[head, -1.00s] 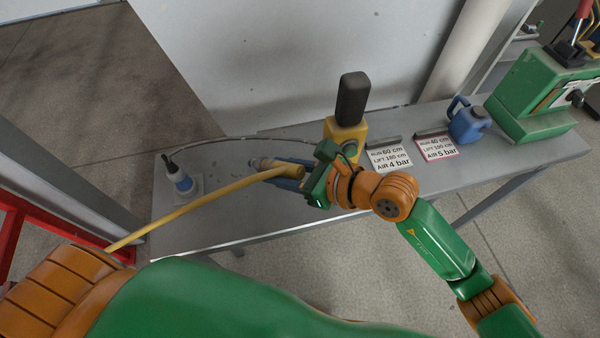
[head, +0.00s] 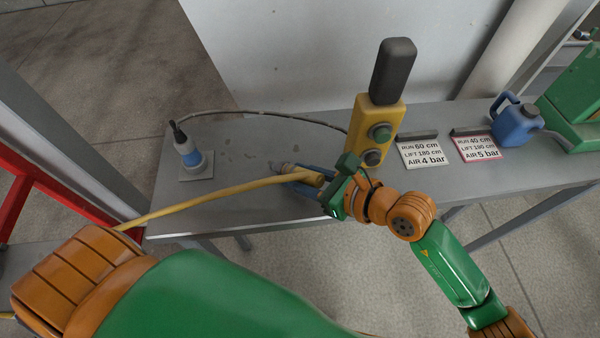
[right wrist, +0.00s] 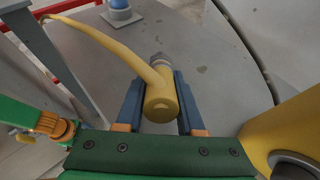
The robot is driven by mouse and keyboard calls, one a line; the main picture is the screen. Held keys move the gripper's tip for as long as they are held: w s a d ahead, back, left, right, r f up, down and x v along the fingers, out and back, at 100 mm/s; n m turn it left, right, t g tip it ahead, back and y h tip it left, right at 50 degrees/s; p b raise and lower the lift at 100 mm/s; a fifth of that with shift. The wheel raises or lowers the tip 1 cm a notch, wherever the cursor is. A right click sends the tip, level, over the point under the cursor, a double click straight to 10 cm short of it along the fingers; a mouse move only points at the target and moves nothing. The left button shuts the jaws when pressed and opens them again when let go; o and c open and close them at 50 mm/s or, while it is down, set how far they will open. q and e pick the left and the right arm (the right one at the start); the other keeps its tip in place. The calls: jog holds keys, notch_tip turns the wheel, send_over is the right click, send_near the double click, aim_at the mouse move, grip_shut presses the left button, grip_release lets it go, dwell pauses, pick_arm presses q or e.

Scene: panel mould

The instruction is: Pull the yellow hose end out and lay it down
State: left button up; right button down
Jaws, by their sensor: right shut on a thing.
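The yellow hose (head: 205,197) runs from the lower left across the bench's front edge to a thick yellow end with a grey metal fitting (head: 289,168). My right gripper (head: 300,182) is shut on this hose end. In the right wrist view, the yellow hose end (right wrist: 161,98) sits between the two blue fingers of my right gripper (right wrist: 161,105). Its grey fitting (right wrist: 158,62) points away over the bare bench top, with no socket seen around it. I cannot tell whether the end touches the bench. My left gripper is not in view; only my left arm shows.
A dark cable (head: 265,116) crosses the back. The bench's left middle is clear.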

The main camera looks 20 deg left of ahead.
jog(key=shift+c, duration=2.2)
grip_release()
